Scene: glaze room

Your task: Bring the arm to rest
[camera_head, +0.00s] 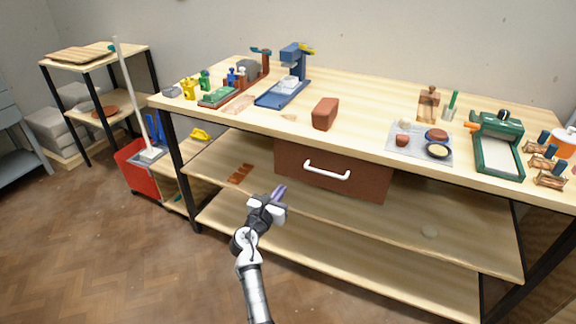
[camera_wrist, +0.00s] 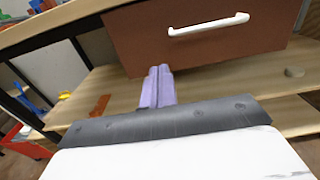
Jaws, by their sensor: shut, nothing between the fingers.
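My gripper (camera_head: 279,192) is in front of the wooden workbench (camera_head: 370,99), below the level of its top and a little left of the drawer handle. Its lilac fingers are together with nothing between them. In the wrist view the shut fingers (camera_wrist: 158,86) point toward the lower part of the brown drawer (camera_wrist: 140,35). The drawer also shows in the head view (camera_head: 365,186) and looks shut. Its white handle (camera_head: 327,170) is to the right of my fingers, apart from them.
A terracotta block (camera_head: 325,114), a blue press (camera_head: 293,75) and a green slab tool (camera_head: 498,143) stand on the bench top. A red bucket (camera_head: 140,170) with a mop stands at left. Lower shelves (camera_head: 400,226) lie behind my gripper. Floor at front left is clear.

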